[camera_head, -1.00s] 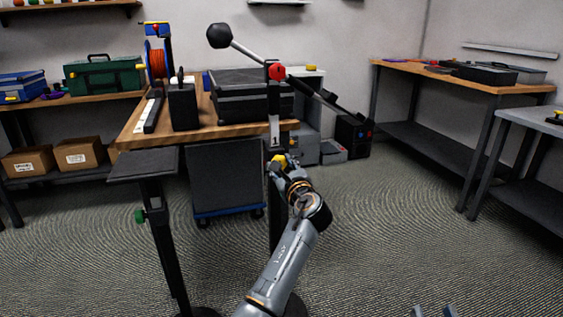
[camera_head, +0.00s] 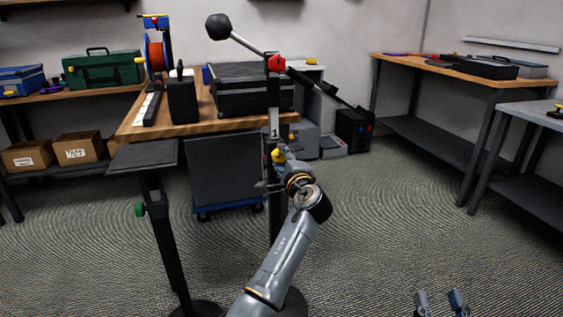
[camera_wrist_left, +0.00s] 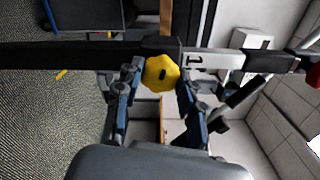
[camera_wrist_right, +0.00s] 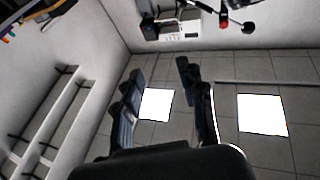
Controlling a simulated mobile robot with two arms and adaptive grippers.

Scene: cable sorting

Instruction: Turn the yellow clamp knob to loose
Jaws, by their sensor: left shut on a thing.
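The yellow clamp knob (camera_head: 278,155) sits on the upright black stand post (camera_head: 274,215), just below a label marked 1. My left gripper (camera_head: 276,168) comes up from below to the knob. In the left wrist view the knob (camera_wrist_left: 161,73) sits between the two fingers of my left gripper (camera_wrist_left: 161,80), which is shut on it. The black mark on the knob's face lies slanted in that view. My right gripper (camera_head: 441,303) is at the bottom edge of the head view. In the right wrist view it (camera_wrist_right: 161,75) is open and empty.
Above the knob, the stand carries a red knob (camera_head: 277,63) and a slanted boom with a black ball (camera_head: 218,27). A second stand with a green knob (camera_head: 139,209) is at the left. A wooden workbench (camera_head: 135,128) stands behind. Floor at the right is open.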

